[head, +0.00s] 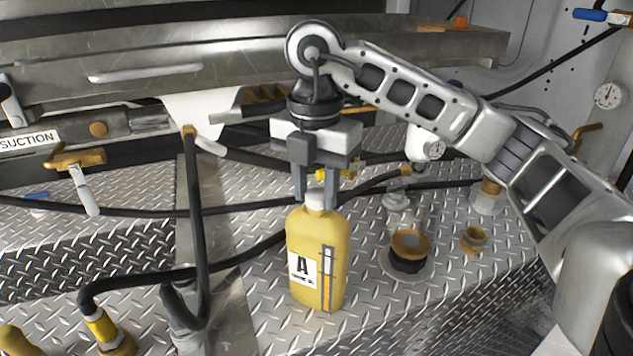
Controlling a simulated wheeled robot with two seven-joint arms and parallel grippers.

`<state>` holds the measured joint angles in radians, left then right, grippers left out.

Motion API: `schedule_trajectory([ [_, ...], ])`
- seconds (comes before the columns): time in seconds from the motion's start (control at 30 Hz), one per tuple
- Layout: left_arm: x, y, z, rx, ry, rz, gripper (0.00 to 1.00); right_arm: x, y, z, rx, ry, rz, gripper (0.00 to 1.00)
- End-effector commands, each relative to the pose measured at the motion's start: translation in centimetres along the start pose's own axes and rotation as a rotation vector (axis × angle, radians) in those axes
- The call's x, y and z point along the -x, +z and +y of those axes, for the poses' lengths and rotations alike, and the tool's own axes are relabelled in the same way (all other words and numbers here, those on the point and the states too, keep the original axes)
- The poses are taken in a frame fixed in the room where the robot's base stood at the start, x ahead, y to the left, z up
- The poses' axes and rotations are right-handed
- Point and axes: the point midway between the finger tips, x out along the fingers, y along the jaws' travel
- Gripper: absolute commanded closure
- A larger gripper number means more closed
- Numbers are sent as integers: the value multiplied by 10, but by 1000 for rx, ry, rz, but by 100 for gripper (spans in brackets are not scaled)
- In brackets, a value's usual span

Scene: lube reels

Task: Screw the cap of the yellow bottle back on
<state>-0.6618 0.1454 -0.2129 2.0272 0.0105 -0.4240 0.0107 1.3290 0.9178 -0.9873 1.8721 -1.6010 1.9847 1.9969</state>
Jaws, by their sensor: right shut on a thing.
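The yellow bottle (318,270) stands upright on the diamond-plate deck in the middle of the head view, with a white label marked A on its front. A white cap (316,198) sits at the bottle's neck. My right gripper (316,190) points straight down over the bottle, its fingers shut on the cap from both sides. Whether the cap's thread is engaged cannot be told. My left gripper is not in view.
A brass-and-black fitting (408,250) and a small brass fitting (474,240) stand right of the bottle. Black hoses (195,230) cross the deck at left and behind. A yellow-collared hose end (103,328) is at front left. A metal beam spans the back.

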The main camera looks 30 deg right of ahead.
Motion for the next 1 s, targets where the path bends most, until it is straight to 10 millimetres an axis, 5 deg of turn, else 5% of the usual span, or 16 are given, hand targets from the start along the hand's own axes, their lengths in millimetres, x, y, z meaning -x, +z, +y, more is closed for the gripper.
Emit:
schedule_trajectory([
  [0.17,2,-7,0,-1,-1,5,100,1,0,1,-183,0,1,87],
  [0.5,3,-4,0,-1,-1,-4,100,0,0,2,-227,0,1,87],
  [0.8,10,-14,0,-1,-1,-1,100,0,1,4,-611,-2,0,87],
  [1.0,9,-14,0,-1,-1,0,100,-1,1,4,-650,-1,0,87],
])
